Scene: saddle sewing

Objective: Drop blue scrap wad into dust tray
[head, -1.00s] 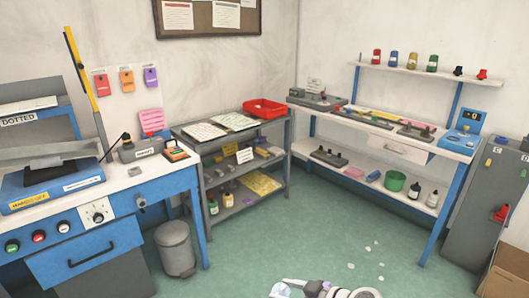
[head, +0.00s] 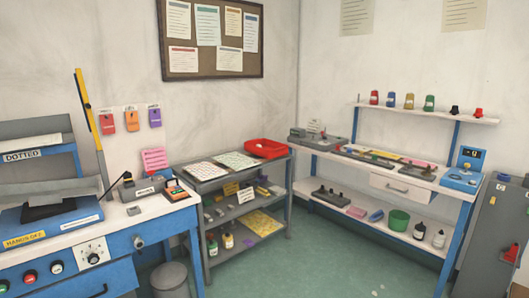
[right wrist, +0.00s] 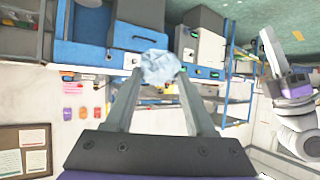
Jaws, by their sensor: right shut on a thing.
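The blue scrap wad (right wrist: 160,68) is a pale blue crumpled lump in the right wrist view. My right gripper (right wrist: 158,80) is shut on it, with the wad between the fingertips. Neither gripper shows in the head view. An arm with a purple band, my left one, is at the right of the right wrist view; its gripper (right wrist: 270,50) points up, and its jaw gap is unclear. A red tray (head: 266,149) sits on the top of the grey shelf unit in the head view; I cannot tell whether it is the dust tray.
A blue workbench (head: 70,270) with a machine stands at the left. A grey bin (head: 170,280) is beside it. The grey shelf unit (head: 215,182) and a white-topped bench (head: 375,165) stand behind. A grey cabinet (head: 490,240) is at the right. Green floor between them looks open.

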